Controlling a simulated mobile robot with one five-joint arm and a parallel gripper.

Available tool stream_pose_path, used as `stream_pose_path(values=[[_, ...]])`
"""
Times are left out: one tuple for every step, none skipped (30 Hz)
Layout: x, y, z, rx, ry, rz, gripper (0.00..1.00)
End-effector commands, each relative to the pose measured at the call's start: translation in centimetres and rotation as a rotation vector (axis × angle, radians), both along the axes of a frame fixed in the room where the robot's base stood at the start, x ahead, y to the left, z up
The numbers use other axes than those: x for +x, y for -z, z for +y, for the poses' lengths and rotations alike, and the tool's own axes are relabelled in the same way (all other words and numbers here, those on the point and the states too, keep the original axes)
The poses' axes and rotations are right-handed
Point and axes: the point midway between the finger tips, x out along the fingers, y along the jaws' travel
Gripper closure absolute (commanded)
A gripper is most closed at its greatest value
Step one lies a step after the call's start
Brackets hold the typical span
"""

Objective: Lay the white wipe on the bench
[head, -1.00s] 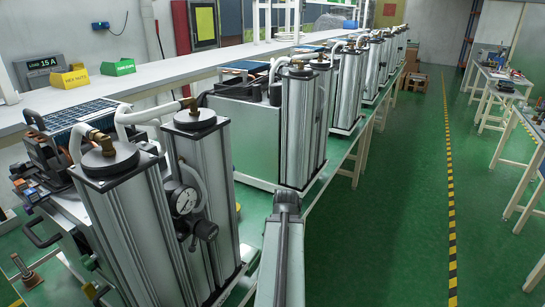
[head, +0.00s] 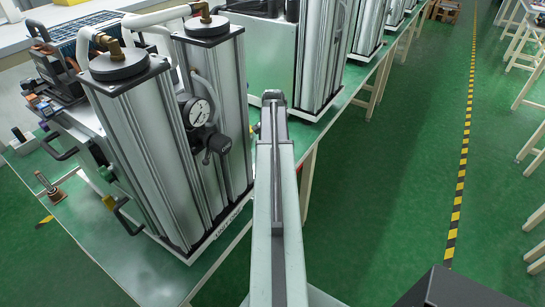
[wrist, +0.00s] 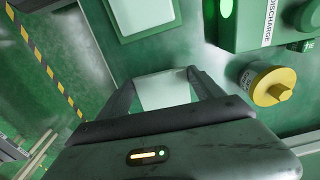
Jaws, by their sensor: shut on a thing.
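In the wrist view my gripper (wrist: 166,82) has its two dark fingers on either side of a flat, pale white piece (wrist: 166,92), which looks like the white wipe. It is held between them, over a green surface. In the head view my arm reaches forward beside the bench (head: 95,230), a green-topped table; the gripper and wipe are hidden there beyond the arm's end. I cannot tell from the wrist view whether the wipe touches the surface below.
Sieve columns (head: 140,150) with a pressure gauge (head: 198,112) stand on the bench left of my arm. The wrist view shows a pale square panel (wrist: 140,14), a yellow-capped cylinder (wrist: 268,84) and a green box marked DISCHARGE (wrist: 250,28). Green floor (head: 400,190) lies clear to the right.

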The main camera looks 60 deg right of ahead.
Motion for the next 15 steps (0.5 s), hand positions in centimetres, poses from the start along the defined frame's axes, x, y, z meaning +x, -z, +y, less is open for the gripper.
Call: stream_pose_path(values=[[-0.1, 2.2, 0.1, 0.000, 0.001, 0.001, 0.68], [-0.2, 2.8, 0.1, 0.000, 0.001, 0.001, 0.68], [-0.2, 3.3, 0.1, 0.000, 0.001, 0.001, 0.68], [-0.2, 3.5, 0.1, 0.000, 0.001, 0.001, 0.68], [-0.2, 3.6, 0.1, 0.000, 0.001, 0.000, 0.68], [-0.2, 3.5, 0.1, 0.000, 0.001, 0.000, 0.68], [-0.2, 3.3, 0.1, 0.000, 0.001, 0.000, 0.68], [-0.2, 3.2, 0.1, 0.000, 0.001, 0.000, 0.68], [-0.2, 3.1, 0.1, 0.000, 0.001, 0.000, 0.68], [-0.2, 3.1, 0.1, 0.000, 0.000, 0.000, 0.68], [-0.2, 3.1, 0.1, 0.000, 0.000, 0.000, 0.68], [-0.1, 3.1, 0.1, 0.000, 0.000, 0.000, 0.68], [-0.1, 3.2, 0.1, 0.000, 0.000, 0.000, 0.68], [-0.1, 3.4, 0.1, 0.000, 0.000, 0.000, 0.68], [-0.1, 3.5, 0.1, 0.000, 0.000, 0.000, 0.68]])
